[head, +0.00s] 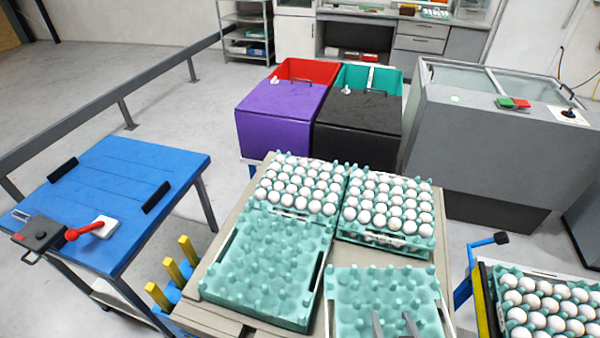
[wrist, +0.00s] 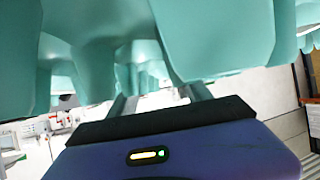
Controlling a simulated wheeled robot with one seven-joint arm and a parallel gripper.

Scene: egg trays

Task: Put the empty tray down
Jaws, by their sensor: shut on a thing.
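A teal empty tray (head: 352,290) is at the front of the head view, right of centre. Its lower part is cut off by the picture edge. My gripper (head: 394,322) is shut on this tray near its front. In the wrist view the tray (wrist: 215,40) fills the top of the picture, with the fingers of my gripper (wrist: 160,100) reaching up to it. Another empty teal tray (head: 262,262) lies to its left on the pale table (head: 228,235). I cannot tell whether the held tray touches the table.
Two stacks of egg-filled trays, left (head: 300,185) and right (head: 388,205), stand at the table's back. Another egg tray (head: 545,305) is at the far right. A blue table (head: 120,180) stands left, with yellow posts (head: 173,271) between. Purple (head: 280,115) and black (head: 357,125) bins stand behind.

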